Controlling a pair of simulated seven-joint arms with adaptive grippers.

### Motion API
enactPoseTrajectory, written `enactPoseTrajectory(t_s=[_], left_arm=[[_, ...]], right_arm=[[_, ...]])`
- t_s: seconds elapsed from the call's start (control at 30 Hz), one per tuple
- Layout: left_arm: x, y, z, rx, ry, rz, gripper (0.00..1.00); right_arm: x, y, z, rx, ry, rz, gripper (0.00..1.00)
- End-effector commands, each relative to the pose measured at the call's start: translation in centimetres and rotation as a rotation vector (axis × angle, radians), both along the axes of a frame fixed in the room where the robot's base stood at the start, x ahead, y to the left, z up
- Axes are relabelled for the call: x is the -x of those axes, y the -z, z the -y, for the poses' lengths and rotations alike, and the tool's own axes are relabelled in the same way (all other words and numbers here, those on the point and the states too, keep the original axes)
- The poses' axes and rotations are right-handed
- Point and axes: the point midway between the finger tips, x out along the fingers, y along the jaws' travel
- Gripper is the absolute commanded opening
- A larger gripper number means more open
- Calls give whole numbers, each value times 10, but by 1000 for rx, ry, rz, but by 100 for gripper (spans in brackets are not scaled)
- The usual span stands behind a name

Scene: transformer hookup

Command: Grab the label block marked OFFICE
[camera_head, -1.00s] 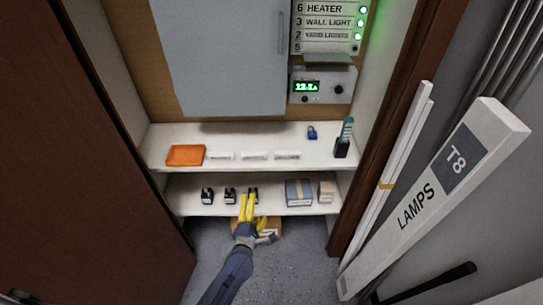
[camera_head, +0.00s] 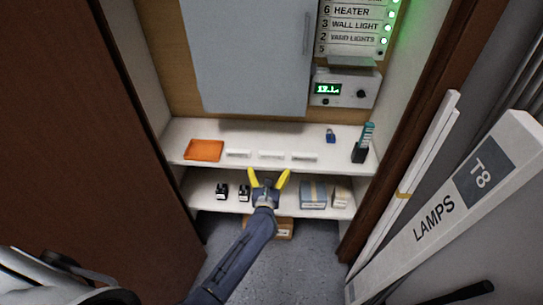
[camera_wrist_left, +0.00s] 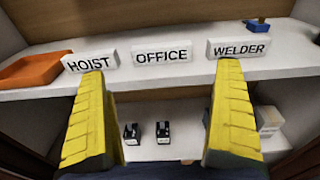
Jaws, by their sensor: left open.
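The label block marked OFFICE (camera_wrist_left: 162,55) lies on the upper shelf between the HOIST block (camera_wrist_left: 90,62) and the WELDER block (camera_wrist_left: 238,47). In the head view the OFFICE block is the middle white block (camera_head: 271,155), its lettering too small to read. My left gripper (camera_head: 269,178) is open and empty, in front of the shelves and just below the OFFICE block. In the left wrist view its yellow fingers (camera_wrist_left: 160,115) stand wide apart, with OFFICE beyond and between them. My right gripper is not in view.
An orange tray (camera_head: 204,150) sits left on the upper shelf (camera_head: 225,133). The lower shelf holds small black devices (camera_head: 222,191) and a blue box (camera_head: 313,195). A lamp carton (camera_head: 440,215) leans at right.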

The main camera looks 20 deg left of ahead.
Motion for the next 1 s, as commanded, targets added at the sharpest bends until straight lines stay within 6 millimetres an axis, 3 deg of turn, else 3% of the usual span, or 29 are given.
enactPoseTrajectory(t_s=[0.2, 0.63, 1.0], left_arm=[[-34, 1, -7, -3, 1, 0, 100], [-60, 2, -12, -3, 0, 0, 100], [-99, 3, -19, -4, 1, -1, 100]], right_arm=[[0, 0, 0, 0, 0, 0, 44], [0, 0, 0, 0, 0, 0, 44], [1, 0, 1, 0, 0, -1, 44]])
